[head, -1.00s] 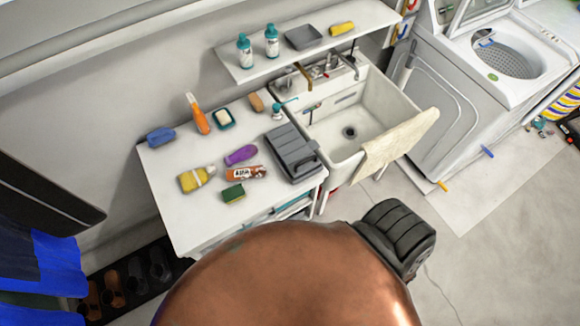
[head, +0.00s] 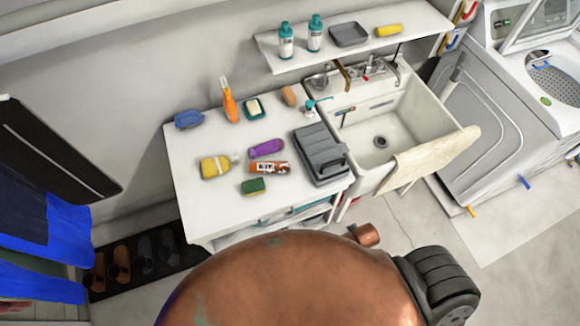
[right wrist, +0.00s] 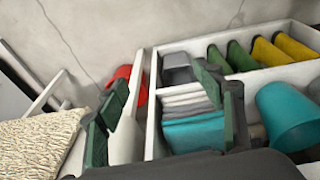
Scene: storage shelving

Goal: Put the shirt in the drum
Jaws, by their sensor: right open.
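The washing machine's drum (head: 556,82) shows at the right edge of the head view, under a raised lid. Blue cloth (head: 45,245) hangs at the left edge of the head view. I cannot tell whether it is the shirt; no shirt is clearly recognisable. My right gripper (right wrist: 163,85) is open and empty in the right wrist view, its green-padded fingers spread in front of a low shelf. It is away from both the blue cloth and the drum. My left gripper is not in view.
A white counter (head: 215,130) carries bottles, a sponge and a grey case. Beside it is a sink (head: 415,115) with a cream towel (head: 430,160) over its edge. The right wrist view shows a white shelf unit (right wrist: 290,75) with folded towels (right wrist: 190,120) and a teal bucket (right wrist: 290,115).

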